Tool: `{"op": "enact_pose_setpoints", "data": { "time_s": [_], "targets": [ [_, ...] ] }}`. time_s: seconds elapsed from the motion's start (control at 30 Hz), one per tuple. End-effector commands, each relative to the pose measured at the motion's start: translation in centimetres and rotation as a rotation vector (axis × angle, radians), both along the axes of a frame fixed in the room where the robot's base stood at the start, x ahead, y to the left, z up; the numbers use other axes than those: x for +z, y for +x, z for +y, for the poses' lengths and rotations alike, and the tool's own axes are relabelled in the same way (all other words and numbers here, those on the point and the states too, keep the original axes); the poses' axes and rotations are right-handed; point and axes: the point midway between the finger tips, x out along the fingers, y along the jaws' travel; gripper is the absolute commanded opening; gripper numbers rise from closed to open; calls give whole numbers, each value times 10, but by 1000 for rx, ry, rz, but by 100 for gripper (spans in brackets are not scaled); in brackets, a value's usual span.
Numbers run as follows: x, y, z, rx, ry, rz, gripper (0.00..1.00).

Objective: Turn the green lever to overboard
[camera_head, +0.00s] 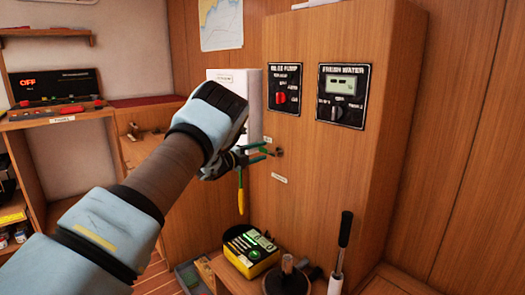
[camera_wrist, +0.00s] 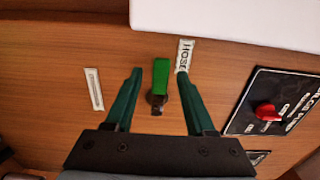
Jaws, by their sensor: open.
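The green lever (camera_wrist: 161,77) sits on a small brass-coloured stem on the wooden cabinet face. In the wrist view it points up, towards the white box. My gripper (camera_wrist: 158,80) is open, with one dark green finger on each side of the lever. The lever is nearer the right finger, and I see no clear contact. A label reading HOSE (camera_wrist: 185,55) is right of the lever; another label (camera_wrist: 94,88), unreadable, is to its left. In the head view my gripper (camera_head: 256,153) reaches the cabinet, and the lever is hard to separate from the fingers.
A bilge pump panel (camera_head: 284,89) with a red knob and a fresh water panel (camera_head: 343,95) are above the lever. A white box (camera_head: 236,89) stands out beside it. A yellow handle (camera_head: 241,197) hangs below my gripper. A yellow-black device (camera_head: 250,250) and a black-handled lever (camera_head: 344,232) stand lower.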

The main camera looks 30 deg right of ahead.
Motion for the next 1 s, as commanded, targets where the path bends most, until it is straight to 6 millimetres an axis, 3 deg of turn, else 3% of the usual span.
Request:
{"op": "enact_pose_setpoints", "data": {
  "time_s": [0.2, 0.47, 0.93, 1.0],
  "targets": [
    [0, 3, -14, 1, 0, 2, 55],
    [0, 3, -14, 2, 0, 2, 54],
    [0, 3, -14, 2, 0, 1, 1],
    [0, 3, -14, 2, 0, 1, 0]
  ]
}}
